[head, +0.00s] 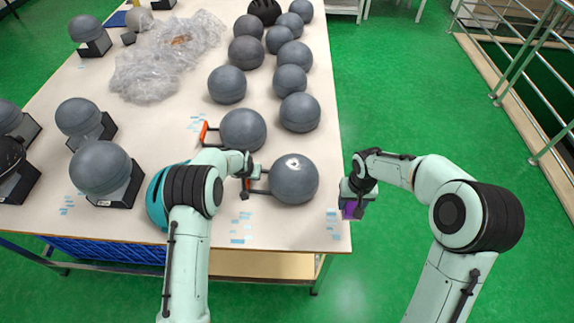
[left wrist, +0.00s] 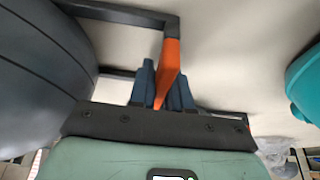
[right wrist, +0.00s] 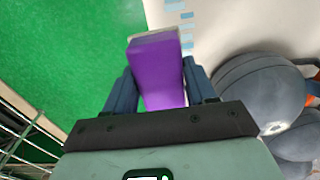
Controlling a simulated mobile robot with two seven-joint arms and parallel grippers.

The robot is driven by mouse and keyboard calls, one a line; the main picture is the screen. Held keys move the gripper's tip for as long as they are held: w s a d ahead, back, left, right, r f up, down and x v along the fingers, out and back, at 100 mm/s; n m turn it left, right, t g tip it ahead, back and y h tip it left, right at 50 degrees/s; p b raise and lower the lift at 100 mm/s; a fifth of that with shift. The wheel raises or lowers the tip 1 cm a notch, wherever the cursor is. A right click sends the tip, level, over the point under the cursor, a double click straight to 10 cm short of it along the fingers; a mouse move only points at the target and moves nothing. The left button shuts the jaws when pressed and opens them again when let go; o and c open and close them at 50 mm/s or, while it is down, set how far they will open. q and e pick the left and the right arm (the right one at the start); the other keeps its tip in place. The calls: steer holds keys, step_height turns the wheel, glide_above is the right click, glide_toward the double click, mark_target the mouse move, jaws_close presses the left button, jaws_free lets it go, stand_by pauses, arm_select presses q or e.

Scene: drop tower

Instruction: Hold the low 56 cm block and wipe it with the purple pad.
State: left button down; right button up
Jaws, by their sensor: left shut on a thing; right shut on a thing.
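The block is a dark grey ball (head: 294,180) with a frame-like handle, low on the table near its front right corner. My left gripper (head: 249,182) is shut on the orange grip (left wrist: 170,65) of that handle, left of the ball. The ball fills the left of the left wrist view (left wrist: 40,85). My right gripper (head: 357,192) is shut on the purple pad (right wrist: 157,75), just off the table's right edge. The pad (head: 349,210) hangs below the fingers, apart from the block. The block also shows in the right wrist view (right wrist: 258,90).
A similar grey ball with an orange handle (head: 242,131) stands just behind. A teal helmet (head: 155,200) lies left, partly behind my left arm. Several grey balls, some on black stands, and crumpled clear plastic (head: 165,60) cover the table. Green floor (head: 400,100) is open at right.

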arm_select(q)
steer(key=c, duration=1)
jaws_free()
steer(key=shift+r, duration=0.15)
